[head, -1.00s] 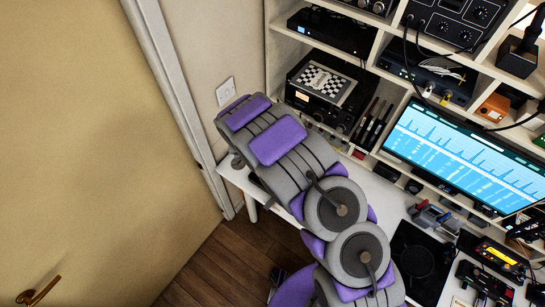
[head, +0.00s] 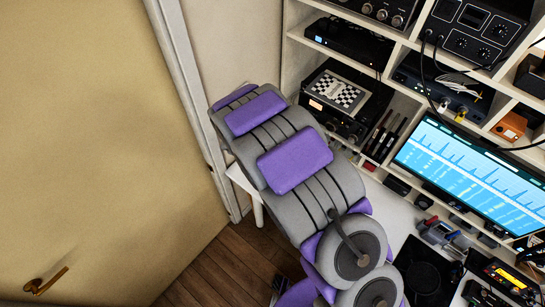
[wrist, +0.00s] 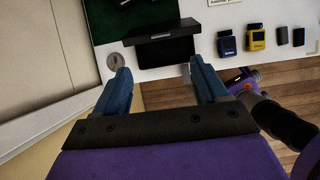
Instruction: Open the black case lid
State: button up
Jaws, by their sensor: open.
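In the wrist view, a black case (wrist: 165,52) sits on the white desk, straight ahead of my gripper (wrist: 160,68). A paler dark strip, seemingly its lid, runs across its far edge; I cannot tell if it is raised. The blue fingers are wide apart with nothing between them. The fingertips point toward the case and lie to either side of its near edge in the picture; contact is not visible. In the head view, my arm hides the gripper and the case.
Beyond the case lies a dark green mat (wrist: 112,22). Right of it stand a blue device (wrist: 227,45), a yellow one (wrist: 257,39) and small black boxes. A round metal disc (wrist: 115,61) is at left. Shelves with radios and a lit monitor (head: 470,175) line the desk's back.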

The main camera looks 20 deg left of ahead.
jog(key=shift+s+f, duration=0.15)
jog(key=shift+f, duration=0.2)
jog(key=shift+c, duration=1.3)
jog(key=s+f+h+b, duration=0.1)
jog(key=f, duration=0.2)
jog(key=s+f+t+h+b, duration=0.1)
jog(key=f+b, duration=0.1)
jog(key=f, duration=0.1)
jog(key=s+f+t+h+b, duration=0.1)
jog(key=f, duration=0.1)
jog(key=shift+s+d+f+b, duration=0.25)
jog(key=shift+s+f+b, duration=0.15)
jog(key=c, duration=0.6)
jog(key=s+a+f+t+b, duration=0.1)
jog(key=f, duration=0.1)
jog(key=s+a+f+t+b, duration=0.1)
jog(key=f+t, duration=0.1)
jog(key=s+a+f+t+b, duration=0.1)
jog(key=s+f+t+b, duration=0.1)
jog(key=shift+a, duration=0.2)
grip_shut()
jog(key=w+d+f+b, duration=0.1)
jog(key=w+d, duration=0.3)
jog(key=w, duration=0.7)
jog(key=shift+w+d+f+t, duration=0.25)
jog(key=shift+w+f+t, duration=0.05)
jog(key=shift+f+t, duration=0.15)
